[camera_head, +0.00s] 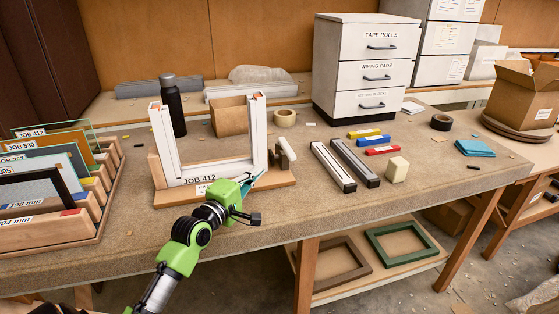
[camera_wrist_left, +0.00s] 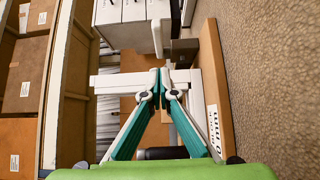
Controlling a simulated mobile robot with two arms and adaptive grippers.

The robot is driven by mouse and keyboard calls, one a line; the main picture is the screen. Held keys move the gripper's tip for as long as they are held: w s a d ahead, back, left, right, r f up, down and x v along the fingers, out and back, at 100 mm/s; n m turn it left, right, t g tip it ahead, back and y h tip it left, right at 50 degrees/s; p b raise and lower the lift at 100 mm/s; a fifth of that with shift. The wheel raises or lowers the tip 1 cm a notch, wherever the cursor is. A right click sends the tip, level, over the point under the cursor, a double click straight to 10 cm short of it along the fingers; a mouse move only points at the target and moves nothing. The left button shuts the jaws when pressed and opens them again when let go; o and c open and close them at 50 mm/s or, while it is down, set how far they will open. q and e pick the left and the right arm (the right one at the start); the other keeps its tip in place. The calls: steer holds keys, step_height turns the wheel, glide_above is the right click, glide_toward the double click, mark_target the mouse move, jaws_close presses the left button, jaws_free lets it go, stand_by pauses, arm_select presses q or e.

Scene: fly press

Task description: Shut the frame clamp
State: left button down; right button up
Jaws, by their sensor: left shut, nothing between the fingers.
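The frame clamp (camera_head: 230,193) is a wooden base with an upright back, labelled JOB 412, near the bench's front edge. A white U-shaped frame (camera_head: 160,140) stands upright in it, open at the top. At the base's right end a pale clamp piece (camera_head: 286,150) leans outward, apart from the frame. My left gripper (camera_head: 264,174) is shut and empty, in front of the frame's lower right corner. In the left wrist view the gripper (camera_wrist_left: 161,74) shows shut, with the clamp's base (camera_wrist_left: 213,80) to its right and the pale piece (camera_wrist_left: 160,35) beyond the fingertips.
Two dark-and-silver bars (camera_head: 333,167) lie right of the clamp, with a cream block (camera_head: 397,169) beside them. A rack of frames (camera_head: 60,222) stands at left. A black bottle (camera_head: 172,108) and a drawer cabinet (camera_head: 366,70) stand behind. The bench front right of the clamp is clear.

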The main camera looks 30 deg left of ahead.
mark_target(287, 155)
arm_select(q)
steer(key=w, duration=0.2)
steer(key=w+d+p, duration=0.1)
steer(key=w, duration=0.5)
steer(key=shift+d, duration=0.3)
steer(key=shift+w+d+p, duration=0.2)
steer(key=shift+d+p, duration=0.1)
arm_select(e)
steer(key=shift+s+a+r, duration=0.1)
steer(key=shift+s+r, duration=0.75)
steer(key=shift+s, duration=0.1)
steer(key=shift+w, duration=0.25)
arm_select(q)
steer(key=shift+w, duration=0.1)
arm_select(e)
steer(key=shift+r, duration=0.1)
